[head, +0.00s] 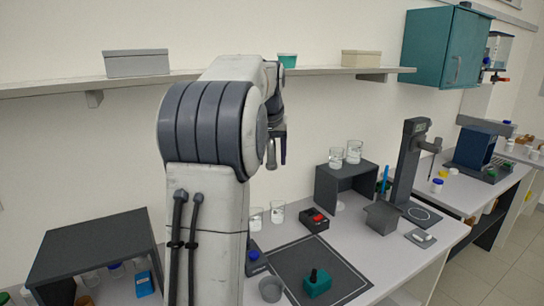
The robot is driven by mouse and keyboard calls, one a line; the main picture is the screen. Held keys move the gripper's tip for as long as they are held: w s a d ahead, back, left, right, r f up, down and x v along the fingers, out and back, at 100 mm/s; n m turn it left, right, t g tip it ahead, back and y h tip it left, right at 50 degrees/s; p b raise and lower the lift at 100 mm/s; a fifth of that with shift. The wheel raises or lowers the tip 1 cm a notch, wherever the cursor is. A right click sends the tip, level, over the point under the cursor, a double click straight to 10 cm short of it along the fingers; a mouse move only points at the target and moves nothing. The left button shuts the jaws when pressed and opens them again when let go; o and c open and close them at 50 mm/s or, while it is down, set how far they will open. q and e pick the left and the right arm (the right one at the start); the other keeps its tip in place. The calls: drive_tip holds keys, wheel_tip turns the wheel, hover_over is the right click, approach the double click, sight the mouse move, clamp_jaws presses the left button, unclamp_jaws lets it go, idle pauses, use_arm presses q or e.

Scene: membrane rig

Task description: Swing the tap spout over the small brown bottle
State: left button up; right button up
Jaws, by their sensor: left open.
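My left gripper (277,153) hangs in front of the wall with its fingers pointing down. It is open with nothing between the fingers, far from the right-hand bench. A clear container with a red tap (500,79) is on the wall at the far right. It is small in view, and I cannot tell which way its spout points. I cannot make out the small brown bottle for certain; several small bottles and caps (527,140) stand at the far right, too small to tell apart. My right gripper is not in view.
A dark column stand (405,160) with a side arm stands on the right bench. A teal cabinet (444,48) hangs above. A dark riser (346,183) carries two glass beakers. A blue machine (473,147) stands further right. A dark mat (335,272) holds a teal block (317,284).

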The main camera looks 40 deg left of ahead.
use_arm(q)
clamp_jaws()
idle(1.3)
